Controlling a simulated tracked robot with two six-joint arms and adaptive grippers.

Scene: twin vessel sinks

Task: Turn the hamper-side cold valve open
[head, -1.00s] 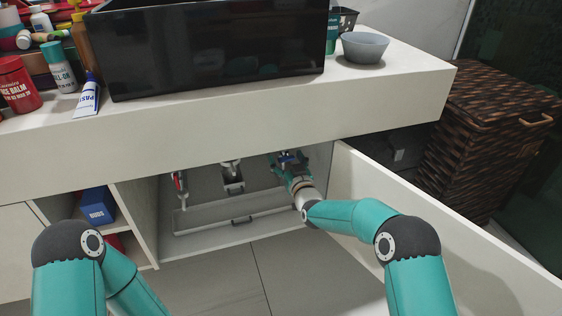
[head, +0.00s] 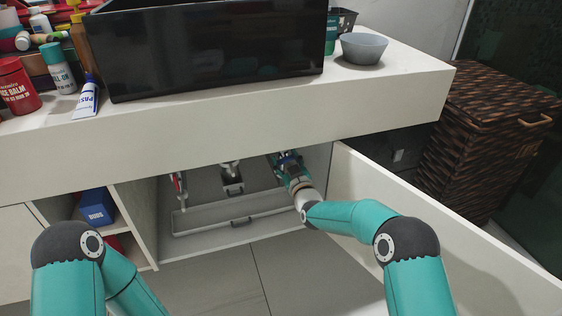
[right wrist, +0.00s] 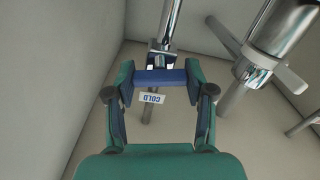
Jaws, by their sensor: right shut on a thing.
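In the right wrist view, the blue valve handle (right wrist: 160,76) lies crosswise in front of a chrome pipe (right wrist: 168,25). A white tag reading COLD (right wrist: 151,98) hangs by it, upside down in this view. My right gripper (right wrist: 161,82) is shut on the handle, one finger at each end. In the head view my right gripper (head: 284,160) reaches inside the open cabinet, on the hamper side under the counter; the handle is hard to make out there. My left arm shows at the lower left, but its gripper is out of view.
A chrome drain (head: 232,178) and a red-handled valve (head: 179,184) stand to the left in the cabinet. The open door (head: 430,215) stands right of my forearm. The counter edge (head: 230,130) hangs above. The woven hamper (head: 490,140) is at far right.

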